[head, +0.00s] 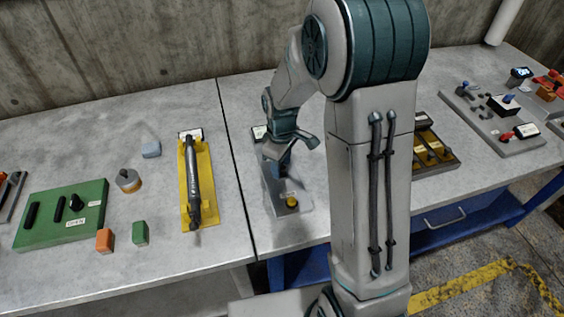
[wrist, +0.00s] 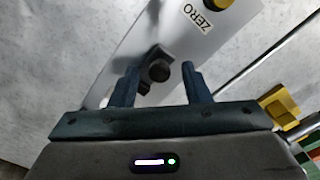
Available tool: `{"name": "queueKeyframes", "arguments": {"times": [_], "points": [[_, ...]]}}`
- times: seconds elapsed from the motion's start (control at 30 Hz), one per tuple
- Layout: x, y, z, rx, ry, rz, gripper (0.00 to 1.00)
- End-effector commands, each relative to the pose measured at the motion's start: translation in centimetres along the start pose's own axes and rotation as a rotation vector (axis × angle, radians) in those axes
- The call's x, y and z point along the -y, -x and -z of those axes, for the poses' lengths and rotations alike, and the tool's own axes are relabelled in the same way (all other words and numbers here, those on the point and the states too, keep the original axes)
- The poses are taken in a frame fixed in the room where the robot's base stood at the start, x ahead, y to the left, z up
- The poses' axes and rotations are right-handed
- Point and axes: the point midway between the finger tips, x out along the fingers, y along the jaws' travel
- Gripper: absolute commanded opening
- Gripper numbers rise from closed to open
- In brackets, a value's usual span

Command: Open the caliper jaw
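The caliper fixture is a pale grey plate (head: 295,208) with a yellow button (head: 291,202) at its near end. In the wrist view its plate (wrist: 178,30) shows a "ZERO" label (wrist: 195,32) and part of the yellow button. In the head view my gripper (head: 284,168) partly hides the fixture.
Left of the fixture, a yellow cradle (head: 206,180) holds a long dark tool (head: 192,180). Further left are a green board (head: 45,228) and small blocks. At right are a tray (head: 437,155) and a grey switch panel (head: 490,125). Bare tabletop lies between the cradle and fixture.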

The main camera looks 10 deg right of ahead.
Motion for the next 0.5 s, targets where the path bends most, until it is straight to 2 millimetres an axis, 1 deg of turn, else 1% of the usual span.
{"name": "queueKeyframes", "arguments": {"times": [0.17, 0.27, 0.37, 0.5], "points": [[-0.1, 0.3, 0.0, -0.001, -0.002, -0.001, 0.43], [-0.1, 1.4, 0.0, -0.003, -0.002, -0.002, 0.43], [-0.1, 3.3, 0.0, -0.004, -0.002, -0.004, 0.43], [-0.1, 6.7, 0.0, -0.004, -0.002, -0.004, 0.43]]}}
